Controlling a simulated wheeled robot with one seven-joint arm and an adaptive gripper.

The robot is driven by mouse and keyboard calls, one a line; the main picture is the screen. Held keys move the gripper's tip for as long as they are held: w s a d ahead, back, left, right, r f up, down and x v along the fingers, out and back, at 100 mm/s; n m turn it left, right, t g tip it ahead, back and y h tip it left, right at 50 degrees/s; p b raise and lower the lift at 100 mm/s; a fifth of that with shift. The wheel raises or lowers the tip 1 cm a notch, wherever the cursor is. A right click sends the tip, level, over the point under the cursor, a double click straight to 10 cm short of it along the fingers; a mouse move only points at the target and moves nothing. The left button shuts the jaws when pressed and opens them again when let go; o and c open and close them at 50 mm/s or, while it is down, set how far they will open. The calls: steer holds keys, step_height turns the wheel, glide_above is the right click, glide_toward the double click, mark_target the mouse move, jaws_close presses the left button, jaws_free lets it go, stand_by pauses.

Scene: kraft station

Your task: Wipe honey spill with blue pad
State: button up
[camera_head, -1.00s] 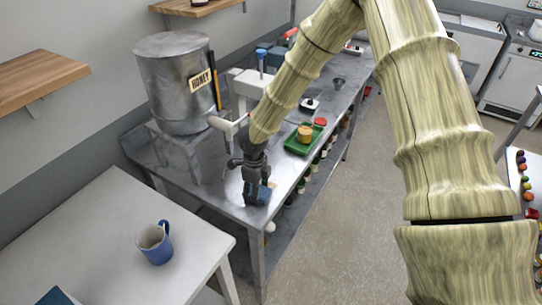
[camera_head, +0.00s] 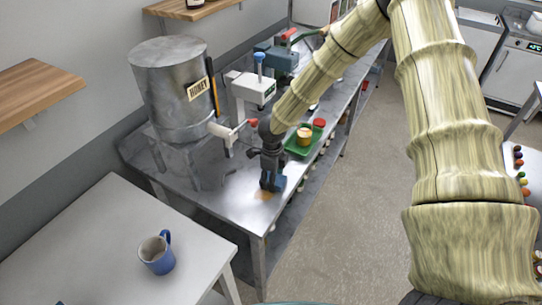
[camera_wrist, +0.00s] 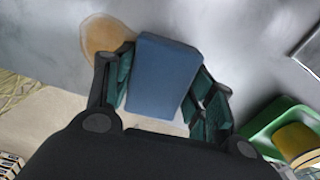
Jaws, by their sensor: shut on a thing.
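My gripper (camera_head: 270,172) points down over the steel counter (camera_head: 222,200), near its front edge. In the wrist view my gripper (camera_wrist: 160,88) is shut on the blue pad (camera_wrist: 162,78), with a finger on each side. The pad also shows low under the gripper in the head view (camera_head: 272,182). The honey spill (camera_wrist: 104,38) is a tan-brown round patch on the counter, just left of the pad in the wrist view. It shows as a small orange patch beside the pad in the head view (camera_head: 264,195). I cannot tell whether the pad touches the counter.
A metal honey tank (camera_head: 172,92) with a tap stands on the counter at left. A green tray (camera_head: 301,148) with a yellow-orange jar (camera_head: 304,136) lies behind the gripper. A white table (camera_head: 110,240) with a blue mug (camera_head: 157,254) is in front. The counter's left part is clear.

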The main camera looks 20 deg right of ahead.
steer(key=shift+w+d+r, duration=0.1)
steer(key=shift+w+d, duration=0.1)
steer(key=shift+d, duration=0.2)
steer(key=shift+w+d+r+p, duration=0.1)
steer(key=shift+d+r+p, duration=0.1)
steer(key=shift+r+p, duration=0.3)
steer(key=shift+w+d+r+p, duration=0.1)
steer(key=shift+d+r+p, duration=0.15)
steer(key=shift+r, duration=0.4)
steer(key=shift+s+a+r+p, duration=0.1)
steer(key=shift+a+r+p, duration=0.15)
steer(key=shift+r+p, duration=0.3)
steer(key=shift+s+a+r+p, duration=0.1)
steer(key=shift+a+r+p, duration=0.1)
steer(key=shift+r+p, duration=0.35)
steer(key=shift+w+r, duration=0.1)
steer(key=shift+r, duration=0.3)
steer(key=shift+w+r+p, duration=0.1)
steer(key=shift+r+p, duration=0.2)
steer(key=shift+p, duration=0.15)
steer(key=shift+d+r, duration=0.15)
steer(key=shift+r, duration=0.85)
